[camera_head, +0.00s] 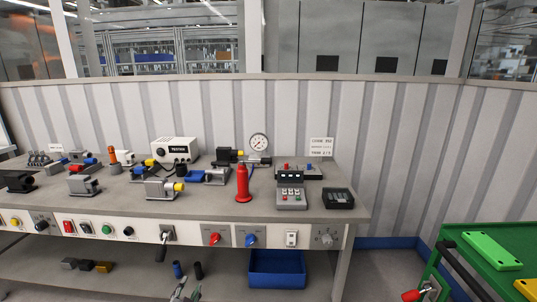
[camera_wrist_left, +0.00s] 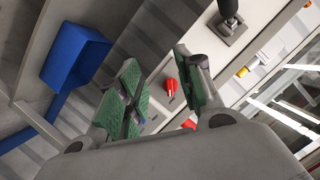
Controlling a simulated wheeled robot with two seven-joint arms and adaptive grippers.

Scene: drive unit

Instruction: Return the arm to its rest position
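My left gripper (camera_head: 184,290) shows at the bottom edge of the head view, in front of the lower shelf and below the bench front. In the left wrist view its two green-padded fingers (camera_wrist_left: 158,62) stand apart with nothing held between them. Beyond the fingers, the wrist view shows the bench's front panel with a red knob (camera_wrist_left: 171,85) and a black lever (camera_wrist_left: 229,12). The gripper looks clear of them. My right gripper is not in the head view.
The workbench (camera_head: 225,208) carries a red cone-shaped part (camera_head: 243,186), a white tester box (camera_head: 175,150) and a keypad unit (camera_head: 291,198). A lever (camera_head: 162,246) sticks out of its front. A blue bin (camera_head: 277,268) sits below. A green cart (camera_head: 510,238) stands at right.

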